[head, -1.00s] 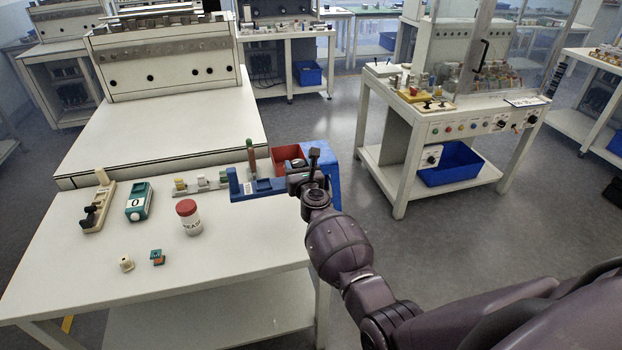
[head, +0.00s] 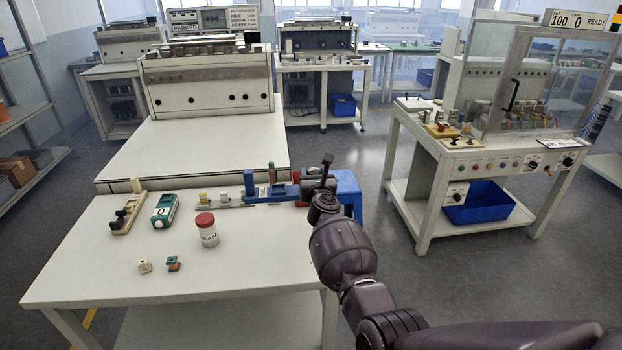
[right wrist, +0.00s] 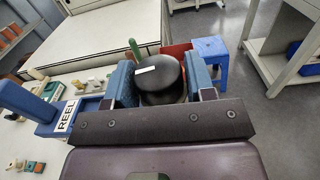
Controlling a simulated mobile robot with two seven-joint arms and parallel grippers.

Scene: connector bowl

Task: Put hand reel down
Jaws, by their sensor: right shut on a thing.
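My right gripper (head: 318,184) is at the right end of the near table. In the right wrist view its blue-padded fingers are shut on a dark, rounded thing, the hand reel (right wrist: 160,78), which carries a small white label. The reel's lower part is hidden by the gripper. A blue holder marked REEL (right wrist: 66,118), with an upright blue post, sits on the table left of the gripper; it also shows in the head view (head: 268,194). The reel is apart from the holder's label end. My left gripper is not in view.
A red-lidded jar (head: 207,234), a teal counter (head: 164,212) and small blocks stand on the table. Its front middle is clear.

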